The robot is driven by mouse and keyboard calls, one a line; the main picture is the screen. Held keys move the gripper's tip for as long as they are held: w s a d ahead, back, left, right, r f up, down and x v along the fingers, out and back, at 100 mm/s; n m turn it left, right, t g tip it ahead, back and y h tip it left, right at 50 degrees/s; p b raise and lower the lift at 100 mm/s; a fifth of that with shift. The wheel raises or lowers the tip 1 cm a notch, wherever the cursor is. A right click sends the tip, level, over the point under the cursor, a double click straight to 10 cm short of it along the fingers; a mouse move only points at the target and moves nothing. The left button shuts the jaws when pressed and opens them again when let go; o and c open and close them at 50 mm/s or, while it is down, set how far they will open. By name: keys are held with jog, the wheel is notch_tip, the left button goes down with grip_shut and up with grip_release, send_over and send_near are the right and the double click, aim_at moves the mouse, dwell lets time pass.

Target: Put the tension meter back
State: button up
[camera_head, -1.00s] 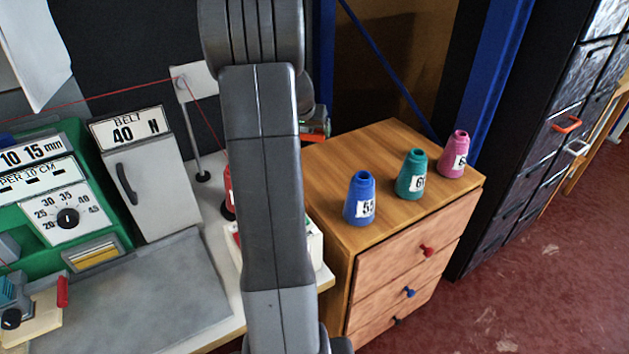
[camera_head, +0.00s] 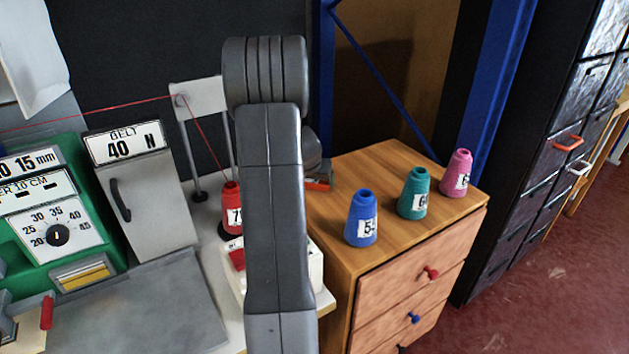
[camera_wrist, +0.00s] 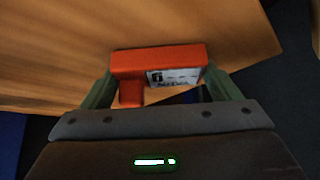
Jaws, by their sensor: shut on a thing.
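The tension meter looks to be the orange-red device with a white printed label (camera_wrist: 160,62) in the wrist view. My gripper (camera_wrist: 168,85) is shut on it, with a green finger at each side. Wooden surface shows behind it. In the camera_head view a small orange-red part of the meter (camera_head: 318,184) shows at the left edge of the wooden cabinet top (camera_head: 330,215). My arm hides most of my gripper there. I cannot tell whether the meter touches the wood.
Blue (camera_head: 361,220), green (camera_head: 413,195) and pink (camera_head: 457,175) cones stand on the cabinet. A red cone (camera_head: 231,200) and a white box (camera_head: 315,268) are partly behind my arm. A grey belt box (camera_head: 150,205) stands left. A red thread (camera_head: 100,117) runs above the bench.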

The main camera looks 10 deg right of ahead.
jog(key=shift+r, duration=0.1)
jog(key=shift+f, duration=0.25)
jog(key=o, duration=1)
jog(key=shift+r, duration=0.1)
jog(key=shift+s+r, duration=0.1)
jog(key=shift+r, duration=0.3)
jog(key=v, duration=1.1)
jog(key=shift+s+r+p, duration=0.15)
jog(key=shift+s+p, duration=0.05)
jog(key=shift+p, duration=0.1)
jog(key=x, duration=1.2)
jog(key=shift+a+b, duration=0.1)
jog(key=shift+b, duration=0.2)
jog(key=shift+r+p, duration=0.3)
jog(key=shift+r, duration=1)
